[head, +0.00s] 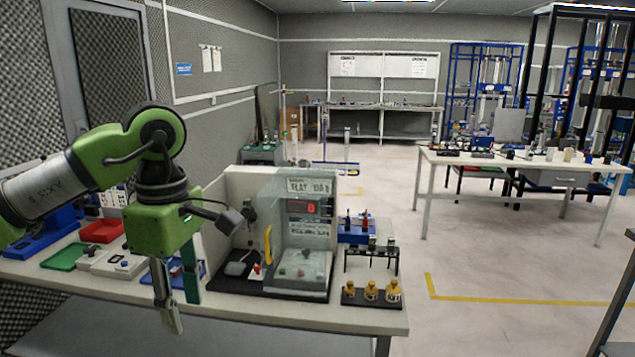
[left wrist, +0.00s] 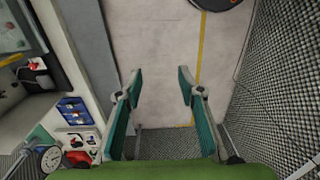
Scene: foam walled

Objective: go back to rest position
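My left gripper (head: 180,300) hangs in front of the near bench on the left of the head view, below the green arm. Its two teal fingers point down. In the left wrist view the gripper (left wrist: 160,88) has its fingers spread apart, with only bare floor between them, so it is open and empty. My right gripper shows in neither view.
The near bench (head: 270,310) holds a machine with a display (head: 305,240), a red tray (head: 101,230), a green tray (head: 64,257) and a black rack with yellow-topped items (head: 371,294). Another table (head: 440,160) stands at the right. Floor between (head: 385,210) is clear.

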